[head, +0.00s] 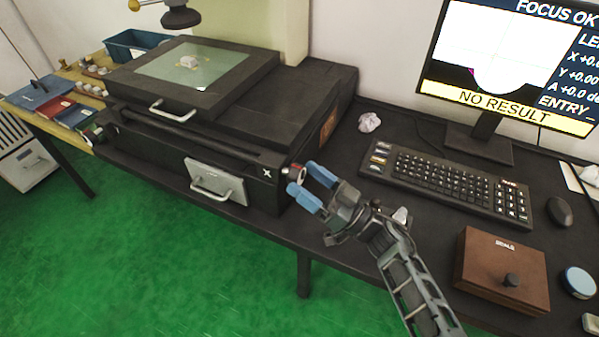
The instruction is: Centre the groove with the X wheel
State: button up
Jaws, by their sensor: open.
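The X wheel (295,173) is a small dark and red knob with a light face, on the right end of the machine's front, beside a white X mark (267,173). My gripper (305,181) is open, its two blue fingertips pointing at the wheel. One fingertip is just below the wheel and one to its right; I cannot tell whether they touch it. The groove (497,84) shows on the monitor (585,62) as a white rounded bulge dipping between dark areas, right of a faint vertical line. The screen reads "FOCUS OK" and "NO RESULT"; the readings are cut off at the right.
The machine's glass stage (222,65) bears a small pale part (188,62). A keyboard (445,182), mouse (559,212) and brown box (500,270) lie on the dark desk. Crumpled paper (369,122) lies behind the gripper.

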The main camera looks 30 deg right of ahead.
aim_at(293, 174)
jog(key=shift+x, duration=1.3)
jog(key=shift+c, duration=0.2)
jog(key=c, duration=0.9)
jog(key=shift+c, duration=0.2)
jog(key=shift+n, duration=0.4)
jog(key=n+g+y+b, duration=0.1)
jog(key=n, duration=0.1)
jog(key=shift+n+y, duration=0.3)
jog(key=shift+s+a+n+g+y+b, duration=0.1)
jog(key=shift+n+g+y+b, duration=0.5)
jog(key=shift+n, duration=1.1)
jog(key=shift+n+g+y+b, duration=0.4)
jog(key=shift+n+g+y, duration=0.25)
jog(key=shift+n, duration=1.05)
jog(key=shift+g, duration=0.25)
